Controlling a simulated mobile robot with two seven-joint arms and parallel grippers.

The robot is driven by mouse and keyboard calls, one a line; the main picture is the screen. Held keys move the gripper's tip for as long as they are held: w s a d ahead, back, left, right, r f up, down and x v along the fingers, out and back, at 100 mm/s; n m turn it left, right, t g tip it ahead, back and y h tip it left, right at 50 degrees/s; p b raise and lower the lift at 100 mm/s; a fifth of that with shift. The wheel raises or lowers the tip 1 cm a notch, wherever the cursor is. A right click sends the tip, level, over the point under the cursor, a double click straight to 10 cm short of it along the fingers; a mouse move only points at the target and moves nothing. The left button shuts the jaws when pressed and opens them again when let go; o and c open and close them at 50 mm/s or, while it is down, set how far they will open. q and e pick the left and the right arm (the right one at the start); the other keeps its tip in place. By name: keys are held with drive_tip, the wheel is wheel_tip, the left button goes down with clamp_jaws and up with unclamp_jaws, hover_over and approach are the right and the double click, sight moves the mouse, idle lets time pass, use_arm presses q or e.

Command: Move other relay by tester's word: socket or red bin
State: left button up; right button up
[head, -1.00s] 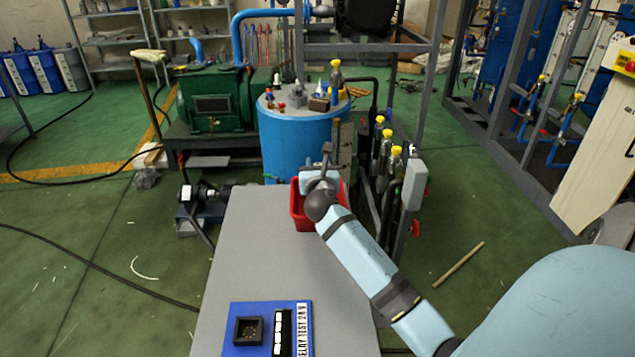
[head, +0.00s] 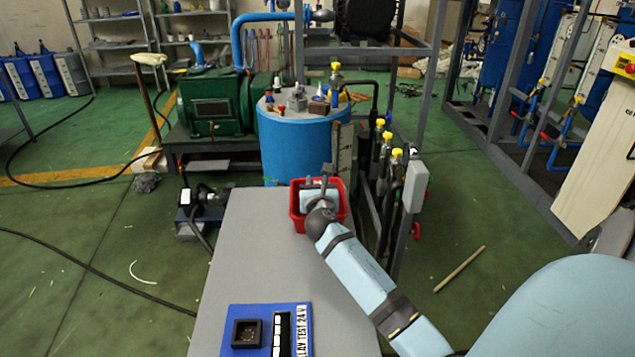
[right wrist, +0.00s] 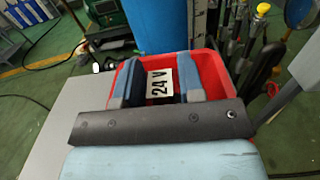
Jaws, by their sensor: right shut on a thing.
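My right gripper (head: 324,184) is at the red bin (head: 298,213) at the far end of the grey table. In the right wrist view its two fingers (right wrist: 160,82) are shut on the relay (right wrist: 160,86), whose white label reads "24 V". The relay is over or inside the bin's opening; its lower part is hidden, so I cannot tell its depth. The blue tester board (head: 237,347) lies at the table's near end. Its black socket (head: 247,333) looks empty, beside a strip of white segments (head: 281,333). My left gripper is not in view.
The grey table (head: 262,255) is bare between the tester and the bin. A blue drum (head: 300,145) stands just behind the bin.

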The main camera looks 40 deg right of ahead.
drive_tip(key=o, duration=1)
drive_tip(key=shift+r, duration=0.2)
drive_tip(key=v, duration=0.4)
drive_tip(key=p+v, duration=0.1)
drive_tip(key=v, duration=0.7)
drive_tip(key=shift+r, duration=0.4)
drive_tip(key=shift+s, duration=0.1)
